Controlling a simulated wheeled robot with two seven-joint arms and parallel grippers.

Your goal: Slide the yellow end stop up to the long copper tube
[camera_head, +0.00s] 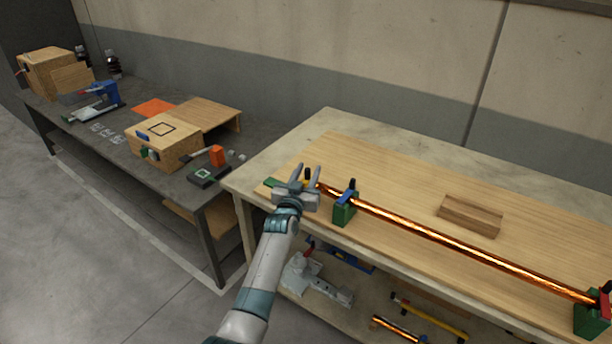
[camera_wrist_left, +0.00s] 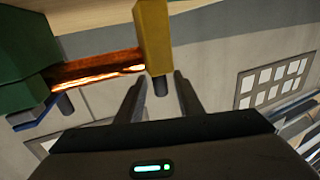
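The long copper tube (camera_head: 470,249) lies across the wooden board, resting in a green support with a blue clamp (camera_head: 344,210) and a green support with a red part (camera_head: 592,316) at the right. The yellow end stop (camera_wrist_left: 154,36) stands at the tube's left end; in the left wrist view the tube (camera_wrist_left: 95,72) reaches its side, but I cannot tell if they touch. My left gripper (camera_head: 304,172) is at the end stop and hides most of it in the head view. Its fingers (camera_wrist_left: 158,85) are apart, with the stop's dark peg between their tips, gaps showing both sides.
A wooden block (camera_head: 470,214) lies on the board behind the tube. A grey side table (camera_head: 205,190) with wooden boxes and tools stands left. The lower shelf holds a yellow-ended bar (camera_head: 430,317) and other parts. The board behind the tube is mostly clear.

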